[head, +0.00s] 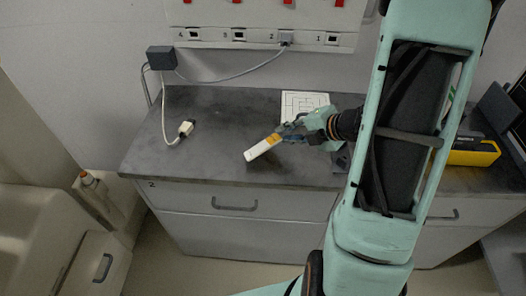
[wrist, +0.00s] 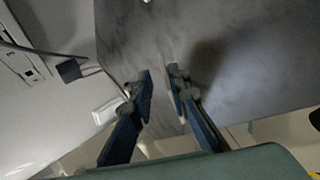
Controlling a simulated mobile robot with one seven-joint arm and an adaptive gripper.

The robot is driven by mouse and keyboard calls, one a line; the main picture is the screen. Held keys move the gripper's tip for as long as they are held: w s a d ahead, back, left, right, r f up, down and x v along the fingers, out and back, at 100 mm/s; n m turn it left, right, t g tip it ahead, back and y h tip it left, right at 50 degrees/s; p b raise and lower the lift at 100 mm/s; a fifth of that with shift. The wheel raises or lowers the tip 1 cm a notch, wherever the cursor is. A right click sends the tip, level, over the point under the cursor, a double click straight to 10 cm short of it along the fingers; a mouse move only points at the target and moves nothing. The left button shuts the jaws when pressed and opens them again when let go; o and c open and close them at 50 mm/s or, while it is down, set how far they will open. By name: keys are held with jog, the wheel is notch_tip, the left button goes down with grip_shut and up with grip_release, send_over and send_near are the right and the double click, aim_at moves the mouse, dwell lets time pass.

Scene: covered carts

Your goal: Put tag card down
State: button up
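The tag card (head: 262,149) is white with an orange band near the gripper end. It is tilted above the dark grey countertop (head: 220,115), with a shadow below it. My gripper (head: 287,133) is shut on the banded end of the card. In the wrist view, the card shows almost edge-on as a thin pale strip (wrist: 163,72) between the fingers of my gripper (wrist: 160,82), close against the right finger. Contact with the left finger is not clear there.
A white plug on a cable (head: 185,128) lies left on the counter. A white sheet with printed lines (head: 303,103) lies behind my gripper. A yellow and black case (head: 473,152) is at the right. The front-left counter is clear.

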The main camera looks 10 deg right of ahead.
jog(key=shift+p+v, duration=0.45)
jog(key=shift+v, duration=0.8)
notch_tip(320, 180, up, 8)
jog(key=s+d+p, duration=0.1)
jog(key=s+p, duration=0.1)
jog(key=p, duration=0.5)
jog(key=shift+d, duration=0.1)
jog(key=shift+w, duration=0.15)
